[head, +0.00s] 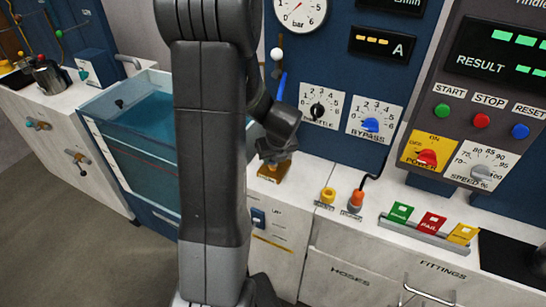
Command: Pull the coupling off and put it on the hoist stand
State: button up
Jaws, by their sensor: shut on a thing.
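My gripper (273,157) points down at the back of the white counter, right of the water tank. It is shut and sits just above a yellow-brown piece (273,174) on the counter top. The thing between its fingers, taken to be the coupling, is mostly hidden by the dark fingers. I cannot tell whether it touches the yellow-brown piece. I cannot make out the hoist stand for certain; my arm hides part of the scene.
The tank (135,125) with blue water stands left, partly behind my arm. Right of my gripper are a yellow fitting (327,195) and an orange plug (356,199) on a black cable. Coloured tags (431,222) stand farther right. The blue panel (340,70) rises close behind.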

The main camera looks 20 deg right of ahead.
grip_shut()
jog(key=shift+r+p, duration=0.7)
jog(key=shift+p, duration=0.2)
dwell(0.4)
jog(key=shift+r+p, duration=1.9)
jog(key=shift+p, duration=0.25)
jog(key=shift+w+f, duration=0.1)
